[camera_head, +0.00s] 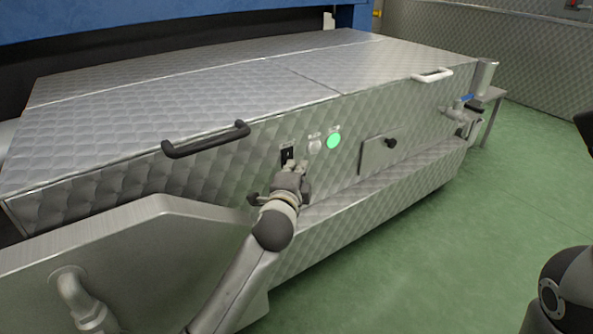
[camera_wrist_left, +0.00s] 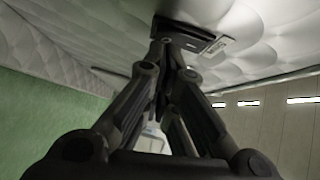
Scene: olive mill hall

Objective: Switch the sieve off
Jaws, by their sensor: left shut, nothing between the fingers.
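The sieve is a large quilted-metal box (camera_head: 225,168) with a flat lid. On its front are a small black switch (camera_head: 287,153), a pale round button or lamp (camera_head: 315,143) and a round green lamp (camera_head: 334,141) that looks lit. My left gripper (camera_head: 291,168) is shut and empty, just below and in front of the black switch, covering its lower part. In the left wrist view the fingertips (camera_wrist_left: 163,42) meet at the dark switch plate (camera_wrist_left: 196,36); I cannot tell whether they touch it. The switch's position is not readable. My right gripper is not in view.
A black handle (camera_head: 206,139) and a white handle (camera_head: 432,75) stick out from the lid edge. A small hatch with a black knob (camera_head: 390,143) is right of the lamps. A sloped metal trough (camera_head: 130,245) stands at the lower left. The green floor (camera_head: 440,250) is open at right.

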